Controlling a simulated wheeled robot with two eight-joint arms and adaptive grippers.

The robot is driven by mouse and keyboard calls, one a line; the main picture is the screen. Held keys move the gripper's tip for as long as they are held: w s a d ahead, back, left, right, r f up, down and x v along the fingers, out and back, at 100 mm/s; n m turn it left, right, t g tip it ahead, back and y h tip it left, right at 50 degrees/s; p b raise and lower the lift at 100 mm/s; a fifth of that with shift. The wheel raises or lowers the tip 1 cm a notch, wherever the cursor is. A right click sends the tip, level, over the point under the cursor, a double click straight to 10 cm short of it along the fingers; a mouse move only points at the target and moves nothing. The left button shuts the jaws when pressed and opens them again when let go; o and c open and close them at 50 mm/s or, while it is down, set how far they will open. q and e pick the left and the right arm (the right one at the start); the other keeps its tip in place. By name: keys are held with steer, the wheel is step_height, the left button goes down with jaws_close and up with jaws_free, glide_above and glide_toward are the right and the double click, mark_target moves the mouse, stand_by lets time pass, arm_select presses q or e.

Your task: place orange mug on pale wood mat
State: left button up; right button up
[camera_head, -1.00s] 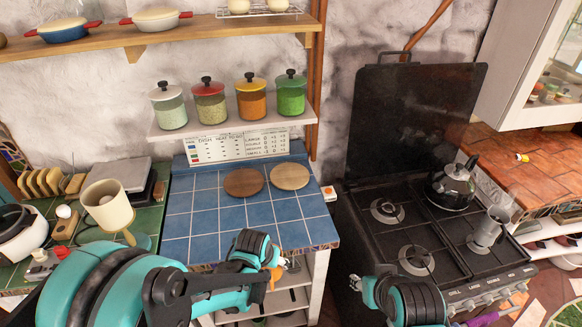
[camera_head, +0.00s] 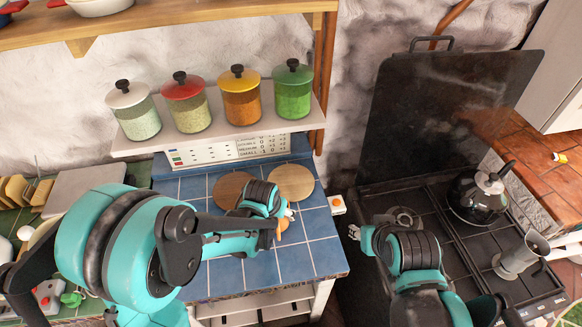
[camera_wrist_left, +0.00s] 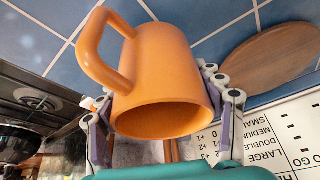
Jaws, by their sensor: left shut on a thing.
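The orange mug (camera_wrist_left: 160,70) is between the fingers of my left gripper (camera_wrist_left: 165,108), which is shut on it. In the wrist view its mouth faces the camera and its handle points to the upper left. In the head view only a small bit of the mug (camera_head: 283,226) shows past my left gripper (camera_head: 287,214). The round pale wood mat (camera_head: 291,181) lies on the blue tiles just behind this gripper. A brown round mat shows at the right of the wrist view (camera_wrist_left: 268,58). My right gripper (camera_head: 354,232) is over the stove's left edge, its fingers too small to read.
A darker round mat (camera_head: 229,187) lies left of the pale one, partly behind my left arm. A shelf (camera_head: 225,133) with several lidded jars hangs above the back of the counter. The stove (camera_head: 440,255) with a kettle (camera_head: 477,195) is at right. Blue tiles in front are clear.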

arm_select(q)
steer(key=w+d, duration=0.1)
steer(key=w, duration=0.4)
steer(key=w+d, duration=0.2)
steer(key=w, duration=0.4)
steer(key=w+d+b, duration=0.1)
steer(key=w, duration=0.5)
steer(key=shift+w+d, duration=0.1)
steer(key=shift+d, duration=0.15)
steer(key=shift+w+f+b, duration=0.1)
steer(key=shift+f+b, duration=0.05)
steer(key=shift+b, duration=0.15)
steer(key=shift+f, duration=0.1)
steer(key=o, duration=1.4)
steer(key=shift+c, duration=0.2)
